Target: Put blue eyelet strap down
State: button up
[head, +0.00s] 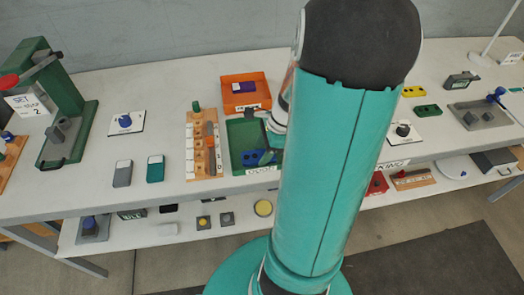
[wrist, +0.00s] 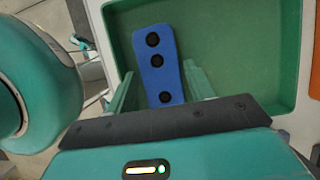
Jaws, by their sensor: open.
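The blue eyelet strap (wrist: 155,50), with three black eyelets, lies in the green tray (wrist: 240,50) in the wrist view. My gripper (wrist: 160,75) is open, with one pale green finger on each side of the strap and visible gaps between. Whether the fingertips touch the tray floor I cannot tell. In the head view, blue (head: 265,158) shows at the front right of the green tray (head: 243,131), which has a label on its front. My arm hides the tray's right side and most of the gripper there.
An orange tray (head: 229,101) with a purple piece (head: 243,87) stands behind the green tray. A wooden rack (head: 190,165) with tools is close on its left. A green press (head: 62,110) stands far left.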

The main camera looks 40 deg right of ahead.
jog(key=v, duration=1.2)
jog(key=a+r+n+t+h, duration=0.1)
jog(key=a+r+n, duration=0.4)
jog(key=a+n, duration=0.7)
jog(key=a+r+n+t+h, duration=0.2)
jog(key=a+r+n, duration=0.3)
jog(key=a+n, duration=0.7)
jog(key=shift+s+a+r+n+h, duration=0.3)
jog(key=shift+a+n+h, duration=0.1)
jog(key=shift+a, duration=0.65)
